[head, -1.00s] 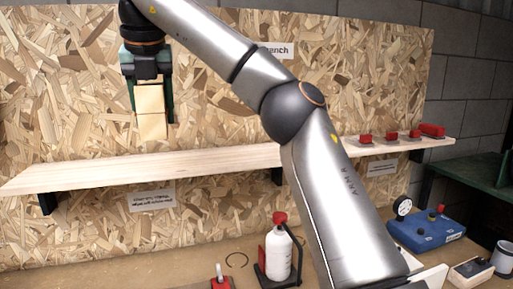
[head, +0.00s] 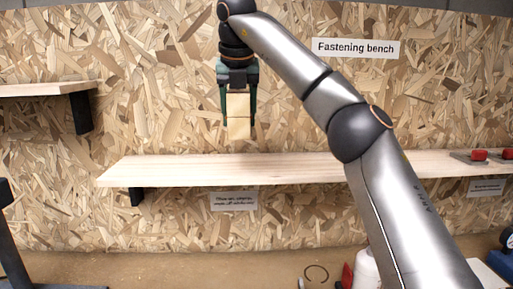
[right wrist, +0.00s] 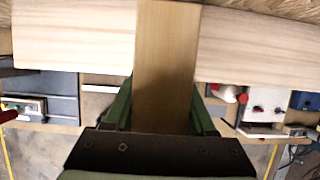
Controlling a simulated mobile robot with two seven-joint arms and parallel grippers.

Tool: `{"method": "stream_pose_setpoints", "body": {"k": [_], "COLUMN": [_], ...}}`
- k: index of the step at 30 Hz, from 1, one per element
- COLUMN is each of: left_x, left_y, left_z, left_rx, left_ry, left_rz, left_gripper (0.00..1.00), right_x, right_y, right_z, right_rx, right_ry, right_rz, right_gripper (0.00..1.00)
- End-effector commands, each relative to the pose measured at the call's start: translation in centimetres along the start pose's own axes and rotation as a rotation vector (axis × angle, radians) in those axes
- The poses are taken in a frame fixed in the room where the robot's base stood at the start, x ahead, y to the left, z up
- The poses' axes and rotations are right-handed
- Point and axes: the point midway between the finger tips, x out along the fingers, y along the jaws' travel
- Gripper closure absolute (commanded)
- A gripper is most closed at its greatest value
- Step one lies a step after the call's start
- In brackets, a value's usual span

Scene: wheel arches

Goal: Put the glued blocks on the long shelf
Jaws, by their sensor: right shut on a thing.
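The glued blocks (head: 238,113) are a pale wooden piece, upright, held in my right gripper (head: 238,108), whose arm comes in from the right in the head view. The gripper is shut on them and points down, above the long shelf. The blocks also show in the right wrist view (right wrist: 166,60), between the green fingers. The long shelf (head: 200,170) is a pale board on dark brackets along the chipboard wall. The blocks' lower end shows above the shelf's back edge in the head view. The shelf lies behind the blocks in the right wrist view (right wrist: 75,35). My left gripper is not in view.
A shorter shelf (head: 40,89) is at the upper left. Red-handled clamps (head: 480,155) lie on the long shelf's right end. The shelf's left and middle are clear. A white bottle (head: 366,272) stands on the bench below, partly behind my arm.

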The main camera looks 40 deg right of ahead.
Motion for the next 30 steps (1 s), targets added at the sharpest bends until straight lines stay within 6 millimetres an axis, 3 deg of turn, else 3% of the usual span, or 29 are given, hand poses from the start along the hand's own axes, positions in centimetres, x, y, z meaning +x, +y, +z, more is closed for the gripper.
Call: {"method": "stream_pose_setpoints", "body": {"k": [10, 15, 25, 30], "left_x": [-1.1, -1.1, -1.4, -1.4], "left_y": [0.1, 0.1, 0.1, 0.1], "left_z": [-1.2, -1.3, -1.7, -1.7], "left_rx": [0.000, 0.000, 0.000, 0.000], "left_ry": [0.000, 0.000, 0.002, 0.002], "left_rz": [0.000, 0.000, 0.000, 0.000], "left_gripper": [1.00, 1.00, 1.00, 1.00], "right_x": [3.0, 7.0, 10.3, 12.5], "right_y": [-1.2, -2.1, -2.8, -2.8], "right_z": [2.9, 4.0, 5.0, 4.1], "right_rx": [0.000, 0.001, 0.000, -0.003], "right_ry": [0.004, 0.002, 0.000, 0.000], "right_rz": [0.002, -0.001, 0.000, 0.000], "right_gripper": [1.00, 1.00, 1.00, 1.00]}}
